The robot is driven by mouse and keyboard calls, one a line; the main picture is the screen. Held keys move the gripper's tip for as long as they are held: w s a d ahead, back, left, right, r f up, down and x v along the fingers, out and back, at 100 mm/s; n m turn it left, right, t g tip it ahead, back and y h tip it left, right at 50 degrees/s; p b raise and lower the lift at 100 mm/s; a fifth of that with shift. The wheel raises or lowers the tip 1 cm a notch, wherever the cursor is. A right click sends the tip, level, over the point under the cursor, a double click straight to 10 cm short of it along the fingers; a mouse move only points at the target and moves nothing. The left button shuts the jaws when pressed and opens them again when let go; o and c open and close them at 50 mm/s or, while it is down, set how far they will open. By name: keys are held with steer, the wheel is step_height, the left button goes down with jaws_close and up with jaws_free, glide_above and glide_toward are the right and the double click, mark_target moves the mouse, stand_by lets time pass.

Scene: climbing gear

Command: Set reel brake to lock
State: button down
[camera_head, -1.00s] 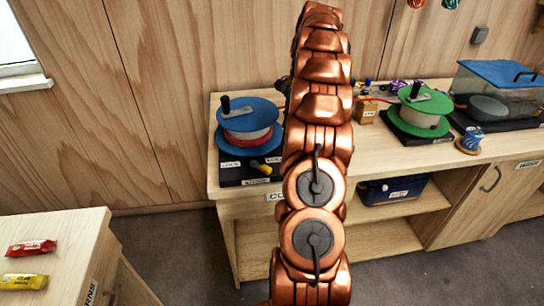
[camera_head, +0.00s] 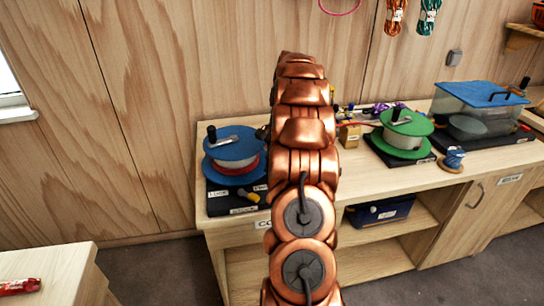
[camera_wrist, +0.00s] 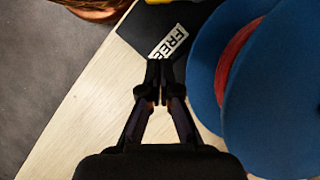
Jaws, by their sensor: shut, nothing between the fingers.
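The blue reel (camera_head: 232,142) with red cord and a black crank stands on a black base (camera_head: 222,207) at the left end of the bench. A small yellow-tipped brake lever (camera_head: 250,197) lies on the base's front part, among white labels too small to read surely in the head view. The blue reel (camera_wrist: 270,90) fills the right side, and a bit of yellow (camera_wrist: 155,2) shows at the top edge. My copper arm hides the gripper in the head view.
A blue bin (camera_head: 380,212) sits on the shelf below. A low cabinet with a red packet (camera_head: 20,286) is at lower left.

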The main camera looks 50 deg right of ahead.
mark_target(261, 194)
steer(key=p+x, duration=0.1)
steer(key=x, duration=0.1)
steer(key=a+p+x, duration=0.1)
steer(key=x, duration=0.2)
steer(key=shift+r, duration=0.25)
steer(key=shift+s+a+f+p, duration=0.15)
steer(key=shift+a+p, duration=0.1)
steer(key=shift+a, duration=0.5)
steer(key=shift+s+a+r+p, duration=0.1)
steer(key=shift+a+p, duration=0.1)
steer(key=shift+a, duration=0.5)
